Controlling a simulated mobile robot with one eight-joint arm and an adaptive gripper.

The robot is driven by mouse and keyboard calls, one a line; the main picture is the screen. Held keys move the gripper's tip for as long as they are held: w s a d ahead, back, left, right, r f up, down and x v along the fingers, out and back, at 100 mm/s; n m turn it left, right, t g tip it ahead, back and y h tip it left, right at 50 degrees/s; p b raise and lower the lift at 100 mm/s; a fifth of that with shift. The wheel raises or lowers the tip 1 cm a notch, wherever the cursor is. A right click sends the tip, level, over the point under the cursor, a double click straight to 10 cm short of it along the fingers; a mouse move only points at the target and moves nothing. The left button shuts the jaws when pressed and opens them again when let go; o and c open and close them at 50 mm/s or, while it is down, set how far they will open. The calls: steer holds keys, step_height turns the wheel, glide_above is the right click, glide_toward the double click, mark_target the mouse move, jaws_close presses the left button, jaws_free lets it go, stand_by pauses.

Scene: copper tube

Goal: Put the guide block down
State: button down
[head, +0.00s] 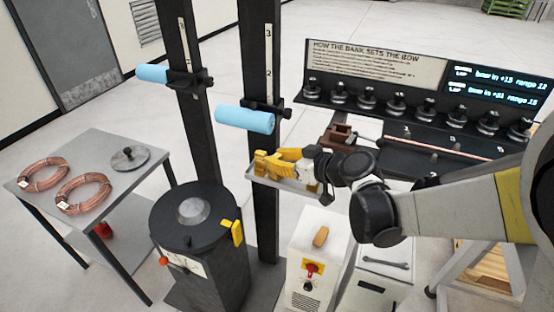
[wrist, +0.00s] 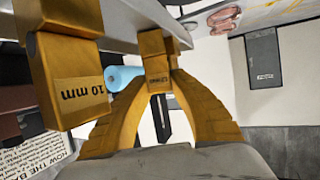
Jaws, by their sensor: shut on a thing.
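My gripper (head: 292,155) has yellow fingers and is at the small grey tray (head: 285,184) on the dark post. In the wrist view its fingers close on a small yellow guide block (wrist: 155,88) with a label too small to read surely. Another yellow block (wrist: 68,85), marked 10 mm, is to the left of the held one, outside the fingers. Both blocks are close to the pale tray edge (wrist: 120,22). In the head view the yellow blocks and fingers overlap, and I cannot tell whether the held block touches the tray.
Light blue rollers (head: 245,118) project from the posts above the tray. A dark reddish block (head: 338,136) and a rack of several knobs (head: 400,100) stand behind my gripper. A black drum (head: 197,240) and a white box (head: 316,240) stand below. A table (head: 130,175) holds copper coils (head: 83,193).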

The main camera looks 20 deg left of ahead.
steer(key=shift+f, duration=0.15)
steer(key=c, duration=1.3)
jaws_free()
steer(key=shift+o, duration=0.2)
steer(key=shift+d+r, duration=0.1)
steer(key=shift+r, duration=0.25)
steer(key=s+d+r+m+h, duration=0.1)
steer(key=s+d+m+h, duration=0.3)
steer(key=d, duration=0.8)
steer(key=s+d+r+m+h+p, duration=0.1)
steer(key=s+d+m+h, duration=0.3)
steer(key=s+d, duration=0.5)
steer(key=s+d+r+m+t+h+p, duration=0.1)
steer(key=s+d+m+h, duration=0.3)
steer(key=d, duration=1.2)
steer(key=s, duration=0.3)
steer(key=shift+s+r+m, duration=0.15)
steer(key=shift+r+m, duration=0.15)
